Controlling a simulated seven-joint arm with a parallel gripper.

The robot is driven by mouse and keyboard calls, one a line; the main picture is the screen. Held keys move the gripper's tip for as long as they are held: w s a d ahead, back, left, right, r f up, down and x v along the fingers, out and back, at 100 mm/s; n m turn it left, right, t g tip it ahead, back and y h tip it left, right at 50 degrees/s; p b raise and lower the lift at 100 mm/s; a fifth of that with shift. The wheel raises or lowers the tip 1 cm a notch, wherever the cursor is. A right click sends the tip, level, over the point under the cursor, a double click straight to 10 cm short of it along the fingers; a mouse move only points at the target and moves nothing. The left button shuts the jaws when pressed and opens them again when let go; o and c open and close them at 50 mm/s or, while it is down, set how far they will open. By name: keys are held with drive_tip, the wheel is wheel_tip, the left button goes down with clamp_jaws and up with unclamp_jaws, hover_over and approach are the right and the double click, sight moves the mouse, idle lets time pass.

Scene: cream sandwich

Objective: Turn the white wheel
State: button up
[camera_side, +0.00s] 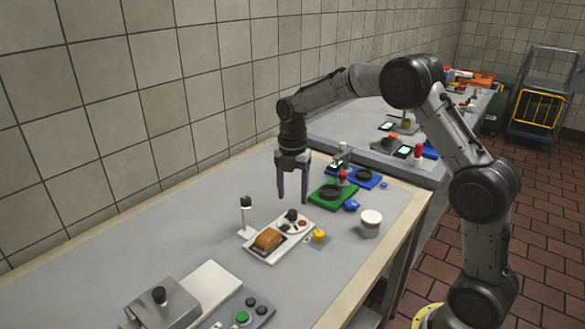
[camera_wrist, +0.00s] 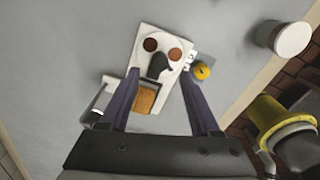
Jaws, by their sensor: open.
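A white board (camera_side: 262,255) lies on the grey table and also shows in the wrist view (camera_wrist: 140,60). At its far end is a pale round area, likely the white wheel (camera_side: 309,227), with brown discs and a black knob (camera_side: 291,214). The wrist view shows two brown discs on the white wheel (camera_wrist: 163,36) and the dark knob (camera_wrist: 157,64) between my fingers. Its outline is hard to tell from the board. My gripper (camera_side: 292,198) is open, pointing down above the board. In the wrist view my gripper (camera_wrist: 159,74) has nothing between its pads.
Bread (camera_side: 268,239) sits on the board's near end. A yellow knob (camera_side: 319,236) is beside it, and a white jar (camera_side: 370,222) stands to the right. A thin post (camera_side: 246,215) rises at left. A green board (camera_side: 331,194) lies behind.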

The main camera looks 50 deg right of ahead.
wheel_tip(320, 180, up, 9)
drive_tip(key=shift+f, duration=0.15)
drive_tip(key=shift+a, duration=0.1)
wheel_tip(320, 180, up, 4)
drive_tip(key=t, duration=0.1)
hover_over(292, 212)
drive_tip(key=a, duration=0.1)
drive_tip(key=s+a+r+m+t, duration=0.1)
drive_tip(key=s+a+r+m, duration=0.2)
drive_tip(key=s, duration=0.5)
drive_tip(key=s+a+r+m+t, duration=0.1)
drive_tip(key=s+a+r+t, duration=0.1)
drive_tip(key=s+r, duration=0.45)
drive_tip(key=s+a+f+m+t, duration=0.1)
drive_tip(key=s+a+f+m, duration=0.1)
drive_tip(key=s+f+m, duration=0.9)
drive_tip(key=s+m, duration=0.4)
drive_tip(key=m, duration=0.2)
drive_tip(key=shift+t, duration=0.3)
